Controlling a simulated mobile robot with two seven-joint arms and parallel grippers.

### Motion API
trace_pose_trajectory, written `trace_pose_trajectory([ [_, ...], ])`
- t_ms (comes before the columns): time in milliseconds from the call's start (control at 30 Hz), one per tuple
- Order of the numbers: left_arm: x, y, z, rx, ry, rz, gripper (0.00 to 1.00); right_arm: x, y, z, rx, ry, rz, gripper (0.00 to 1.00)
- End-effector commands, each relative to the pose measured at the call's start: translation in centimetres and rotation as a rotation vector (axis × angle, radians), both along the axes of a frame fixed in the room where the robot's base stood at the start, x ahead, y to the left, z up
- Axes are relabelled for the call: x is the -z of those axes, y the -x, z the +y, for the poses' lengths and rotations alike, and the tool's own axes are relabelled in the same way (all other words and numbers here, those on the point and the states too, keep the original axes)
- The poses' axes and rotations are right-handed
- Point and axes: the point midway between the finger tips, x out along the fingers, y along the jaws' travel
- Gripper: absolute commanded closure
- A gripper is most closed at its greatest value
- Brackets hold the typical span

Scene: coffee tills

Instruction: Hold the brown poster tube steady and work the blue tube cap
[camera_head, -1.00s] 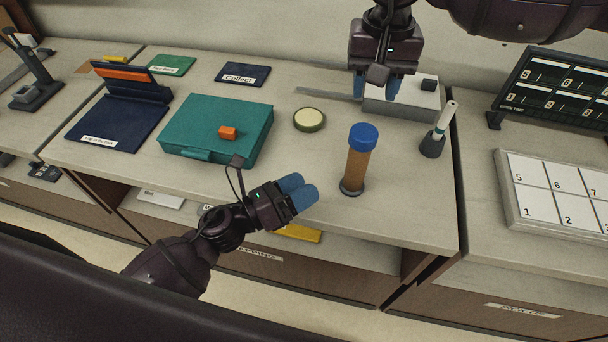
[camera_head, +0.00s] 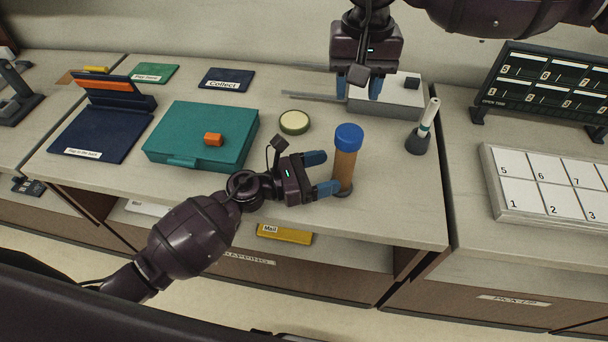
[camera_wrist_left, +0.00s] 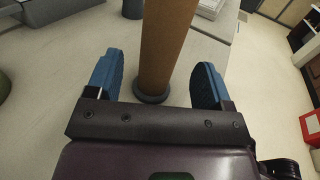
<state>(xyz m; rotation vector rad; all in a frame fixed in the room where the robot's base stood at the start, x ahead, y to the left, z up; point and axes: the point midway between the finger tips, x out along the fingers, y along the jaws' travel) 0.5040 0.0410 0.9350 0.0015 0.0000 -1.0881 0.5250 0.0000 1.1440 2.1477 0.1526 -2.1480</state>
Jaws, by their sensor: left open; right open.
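The brown poster tube (camera_head: 345,165) stands upright on the counter in a dark round base, with the blue tube cap (camera_head: 349,137) on its top. My left gripper (camera_head: 326,173) is open close to the tube's left side. In the left wrist view the tube (camera_wrist_left: 164,45) rises between the two blue fingers (camera_wrist_left: 154,84), with a gap on each side. The cap is out of sight there. My right gripper (camera_head: 358,84) is open and empty behind the tube, in front of the grey-white box.
A teal case (camera_head: 205,130) with an orange block (camera_head: 213,139) lies to the left. A round cream-topped tin (camera_head: 294,122) sits behind my left gripper. A pen cup (camera_head: 418,143) stands right of the tube.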

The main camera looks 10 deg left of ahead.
Motion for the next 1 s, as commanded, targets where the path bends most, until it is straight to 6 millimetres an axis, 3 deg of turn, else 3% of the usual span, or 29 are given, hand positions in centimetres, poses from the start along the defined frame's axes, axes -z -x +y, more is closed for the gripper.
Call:
trace_pose_trajectory([
  [300, 0.0, -1.7, -3.2, 0.0, 0.001, 0.0, 0.26, 0.0, 0.0, 0.0, 0.0, 0.0, 0.0, 0.57],
  [700, 0.0, -1.9, -3.7, 0.0, 0.001, 0.002, 0.26, 0.0, 0.0, 0.0, 0.0, 0.0, 0.0, 0.57],
  [1000, 0.0, -1.9, -3.6, -0.001, 0.001, 0.002, 0.7, 0.0, 0.0, 0.0, 0.0, 0.0, 0.0, 0.57],
])
